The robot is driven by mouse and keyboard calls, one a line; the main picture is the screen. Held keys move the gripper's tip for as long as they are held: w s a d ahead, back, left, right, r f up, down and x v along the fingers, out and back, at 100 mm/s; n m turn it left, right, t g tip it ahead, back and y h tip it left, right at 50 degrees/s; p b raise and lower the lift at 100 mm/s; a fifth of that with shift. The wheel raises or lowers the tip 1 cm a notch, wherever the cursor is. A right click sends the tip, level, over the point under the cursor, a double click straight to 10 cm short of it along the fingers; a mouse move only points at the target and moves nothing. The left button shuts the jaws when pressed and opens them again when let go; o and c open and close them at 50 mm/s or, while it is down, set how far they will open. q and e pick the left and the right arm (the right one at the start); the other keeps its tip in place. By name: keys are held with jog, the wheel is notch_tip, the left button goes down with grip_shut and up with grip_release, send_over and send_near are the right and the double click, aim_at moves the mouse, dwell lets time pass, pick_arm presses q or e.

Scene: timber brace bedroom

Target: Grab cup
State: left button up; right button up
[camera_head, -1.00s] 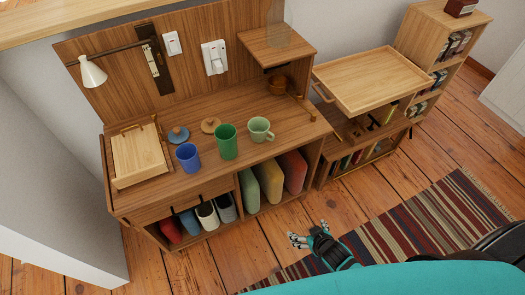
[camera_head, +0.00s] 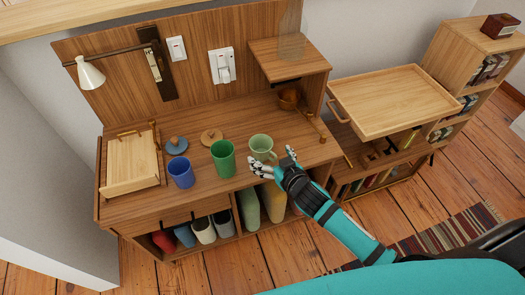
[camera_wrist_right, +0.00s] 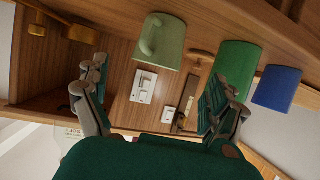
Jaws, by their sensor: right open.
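Three cups stand upright in a row on the wooden desk (camera_head: 232,112): a blue cup (camera_head: 180,174), a green cup (camera_head: 222,160) and a pale green mug with a handle (camera_head: 260,147). My right gripper (camera_head: 274,162) is open and empty at the desk's front edge, just in front of the pale green mug. In the right wrist view, the pale green mug (camera_wrist_right: 163,42) shows upside down beyond the open fingers (camera_wrist_right: 154,84). The green cup (camera_wrist_right: 236,68) is partly behind the right-hand finger, with the blue cup (camera_wrist_right: 278,88) beside it. My left gripper is not in view.
Two round lids, blue (camera_head: 177,146) and tan (camera_head: 211,137), lie behind the cups. A slanted wooden box (camera_head: 133,165) stands on the left. A small brown pot (camera_head: 289,97) sits under the raised shelf (camera_head: 290,58). A wooden tray (camera_head: 396,98) lies at the right.

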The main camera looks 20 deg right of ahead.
aim_at(257, 141)
jog(key=x, duration=0.7)
jog(key=shift+w+d, duration=0.1)
jog(key=shift+w, duration=0.2)
jog(key=shift+r, duration=0.1)
jog(key=c, duration=1.4)
